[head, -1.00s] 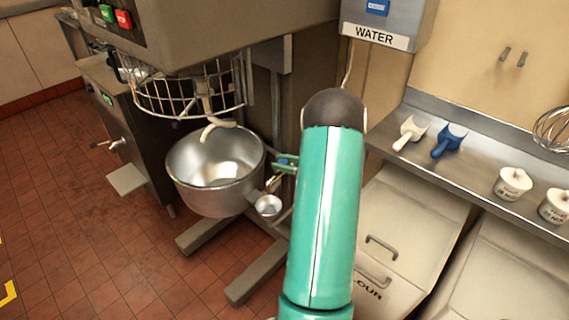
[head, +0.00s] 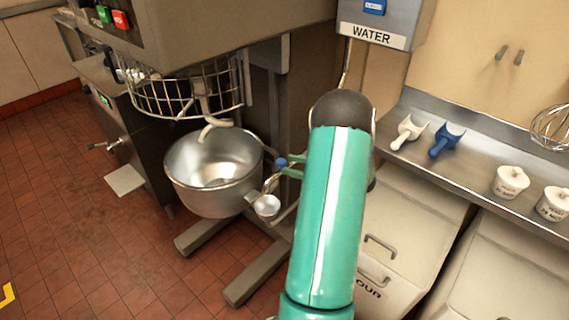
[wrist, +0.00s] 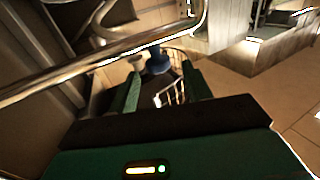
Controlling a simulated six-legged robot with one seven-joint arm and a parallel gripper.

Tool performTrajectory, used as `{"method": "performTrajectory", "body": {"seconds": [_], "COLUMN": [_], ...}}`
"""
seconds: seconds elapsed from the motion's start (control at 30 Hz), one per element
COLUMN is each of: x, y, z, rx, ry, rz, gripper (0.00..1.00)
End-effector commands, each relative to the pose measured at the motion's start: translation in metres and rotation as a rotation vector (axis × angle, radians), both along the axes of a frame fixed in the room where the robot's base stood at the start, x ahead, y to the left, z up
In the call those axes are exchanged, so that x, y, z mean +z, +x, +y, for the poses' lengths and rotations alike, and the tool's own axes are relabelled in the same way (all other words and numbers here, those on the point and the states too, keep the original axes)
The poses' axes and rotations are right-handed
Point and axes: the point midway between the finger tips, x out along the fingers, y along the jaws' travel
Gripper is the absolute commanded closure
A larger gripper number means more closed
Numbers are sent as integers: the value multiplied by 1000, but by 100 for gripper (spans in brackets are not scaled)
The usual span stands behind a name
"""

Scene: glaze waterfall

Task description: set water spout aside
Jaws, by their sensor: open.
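A blue knob or tip (head: 281,163), apparently part of the water spout, shows beside the mixer bowl's right rim in the head view. In the wrist view the blue part (wrist: 158,62) lies just beyond and between my fingers. A shiny metal tube (wrist: 120,50) crosses the wrist view; I cannot tell if it joins the blue part. My gripper (head: 284,166) is open, its green fingers pointing left at the blue part, apparently with nothing between them. In the wrist view my gripper (wrist: 163,85) has its fingers spread. My arm hides much of the spout's pipe.
The steel mixing bowl (head: 185,200) sits under a wire guard (head: 150,105). A WATER box (head: 372,35) with a thin hose (head: 346,62) hangs above. The shelf (head: 470,170) at right holds scoops and small pots. Flour bins (head: 400,225) stand below.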

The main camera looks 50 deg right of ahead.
Motion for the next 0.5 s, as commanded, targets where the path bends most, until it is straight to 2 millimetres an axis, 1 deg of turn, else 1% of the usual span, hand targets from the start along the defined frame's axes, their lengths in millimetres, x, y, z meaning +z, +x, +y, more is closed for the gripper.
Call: {"method": "performTrajectory", "body": {"seconds": [0.03, 0.1, 0.3, 0.4, 0.5], "x": [-1, -1, -1, -1, -1], "y": [-11, -26, -66, -80, -88], "z": [-5, -10, -25, -30, -33], "rx": [-5, -3, -2, -2, 0], "ry": [1, 1, 1, 2, 2], "rz": [1, 1, 1, 1, 2], "gripper": [51, 51, 51, 51, 51]}}
